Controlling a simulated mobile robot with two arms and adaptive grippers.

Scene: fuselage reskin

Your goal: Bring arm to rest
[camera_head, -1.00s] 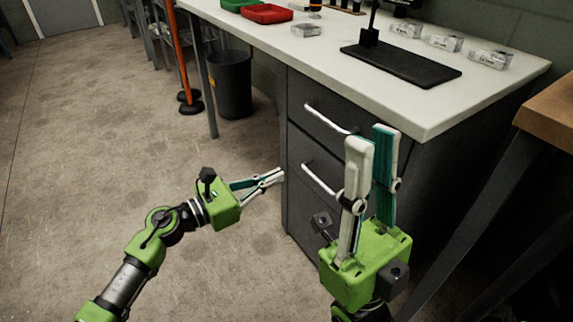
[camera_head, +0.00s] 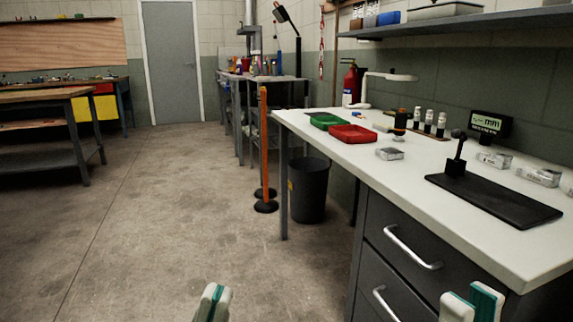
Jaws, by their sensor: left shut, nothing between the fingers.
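My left gripper (camera_head: 214,302) shows only its fingertips at the bottom edge of the head view, over the floor. Its fingers are together with nothing between them. My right gripper (camera_head: 472,304) shows its two white-and-teal fingertips at the bottom right, in front of the drawer cabinet. Its fingertips are a little apart and nothing is seen between them. Both arms and the gripper bodies are below the picture.
A white workbench (camera_head: 465,225) with drawers (camera_head: 400,262) runs along the right. It bears a green tray (camera_head: 326,121), a red tray (camera_head: 352,134) and a black stand (camera_head: 492,198). A bin (camera_head: 308,190) and orange post (camera_head: 264,140) stand beyond. Floor (camera_head: 150,235) at left is clear.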

